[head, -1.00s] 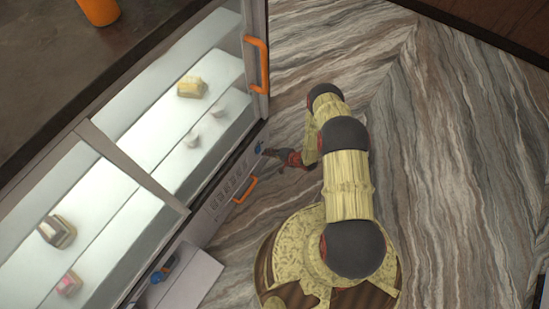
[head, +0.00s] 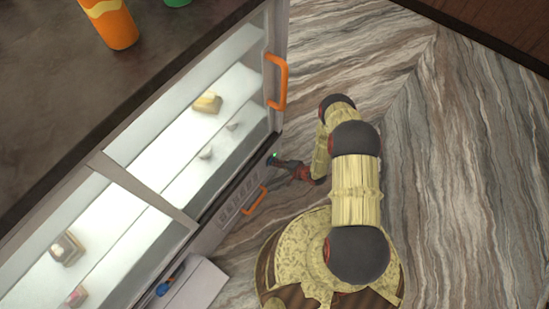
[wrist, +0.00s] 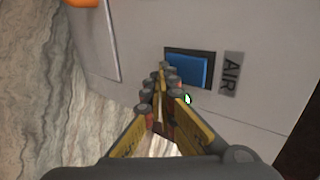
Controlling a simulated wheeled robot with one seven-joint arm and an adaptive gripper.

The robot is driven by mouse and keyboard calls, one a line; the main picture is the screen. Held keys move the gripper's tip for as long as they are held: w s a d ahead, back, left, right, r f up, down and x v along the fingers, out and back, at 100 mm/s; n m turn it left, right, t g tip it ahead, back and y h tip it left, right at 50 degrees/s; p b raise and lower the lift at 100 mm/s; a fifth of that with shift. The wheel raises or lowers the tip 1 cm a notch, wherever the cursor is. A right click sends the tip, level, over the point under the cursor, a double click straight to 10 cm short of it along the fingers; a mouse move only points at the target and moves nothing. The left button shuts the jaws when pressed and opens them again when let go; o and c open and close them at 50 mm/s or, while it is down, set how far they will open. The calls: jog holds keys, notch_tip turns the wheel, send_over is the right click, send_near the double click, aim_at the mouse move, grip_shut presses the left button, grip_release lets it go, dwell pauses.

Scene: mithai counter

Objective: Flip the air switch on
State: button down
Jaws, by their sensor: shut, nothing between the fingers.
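The air switch (wrist: 193,70) is a blue rocker in a dark frame, beside a sign reading AIR (wrist: 230,74) on the grey lower front of the display case. My gripper (wrist: 163,72) is shut and empty. Its fingertips overlap the left part of the switch in the wrist view; I cannot tell whether they touch it. A small green and white spot (wrist: 187,98) shows just below the switch, beside the fingers. In the head view my gripper (head: 277,161) is at the case's lower front, and the switch is mostly hidden there.
The glass display case (head: 150,190) holds several sweets. An orange handle (head: 277,82) is on its upper side and another orange handle (head: 256,201) is low on its front. Another blue switch (head: 165,287) is at the lower left. The marbled floor (head: 460,160) is clear to the right.

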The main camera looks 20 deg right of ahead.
jog(key=shift+s+r+p, duration=0.15)
jog(key=shift+r+p, duration=0.15)
jog(key=shift+r, duration=0.25)
jog(key=shift+s+r+p, duration=0.15)
jog(key=shift+r+p, duration=0.1)
jog(key=shift+r, duration=0.3)
